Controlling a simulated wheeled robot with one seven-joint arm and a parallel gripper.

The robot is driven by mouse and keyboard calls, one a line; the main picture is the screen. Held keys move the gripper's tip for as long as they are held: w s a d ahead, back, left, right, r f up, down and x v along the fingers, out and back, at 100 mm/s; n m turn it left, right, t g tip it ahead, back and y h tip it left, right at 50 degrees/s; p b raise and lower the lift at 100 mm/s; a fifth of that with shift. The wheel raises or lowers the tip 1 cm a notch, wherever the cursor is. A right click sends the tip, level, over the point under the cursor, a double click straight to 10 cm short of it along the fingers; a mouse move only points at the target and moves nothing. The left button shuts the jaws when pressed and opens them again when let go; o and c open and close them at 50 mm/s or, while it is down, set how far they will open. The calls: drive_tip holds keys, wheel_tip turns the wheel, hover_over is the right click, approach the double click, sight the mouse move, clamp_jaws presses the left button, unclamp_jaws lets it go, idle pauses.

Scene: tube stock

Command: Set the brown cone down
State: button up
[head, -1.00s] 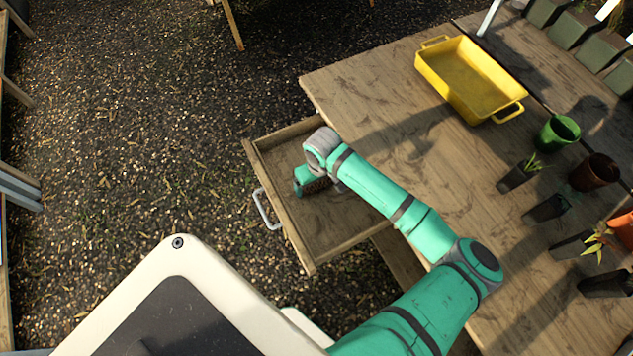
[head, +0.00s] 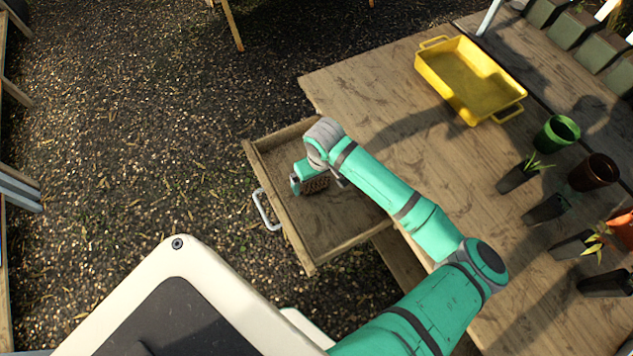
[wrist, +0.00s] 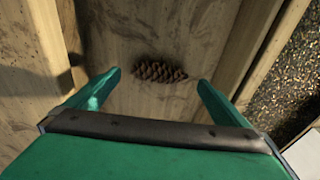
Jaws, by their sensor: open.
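The brown cone (wrist: 160,72) lies on its side on the wooden floor of the open drawer (head: 345,240). In the wrist view it is ahead of my gripper (wrist: 158,85), roughly between the lines of its two fingertips, with a gap on each side. In the head view the cone (head: 316,186) shows partly beside my gripper (head: 300,180), which is over the drawer. My gripper is open, and nothing is held between its fingers. My wrist and arm hide part of the drawer in the head view.
The drawer has raised wooden walls and a metal handle (head: 265,209). On the wooden table (head: 400,120) stand a yellow tray (head: 465,80), a green pot (head: 556,134), a brown pot (head: 594,171) and several small plants. The front part of the drawer floor is clear.

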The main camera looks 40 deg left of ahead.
sight(319, 190)
wheel_tip(319, 190, up, 8)
drive_tip(key=shift+s+d, duration=0.15)
drive_tip(key=shift+d, duration=0.3)
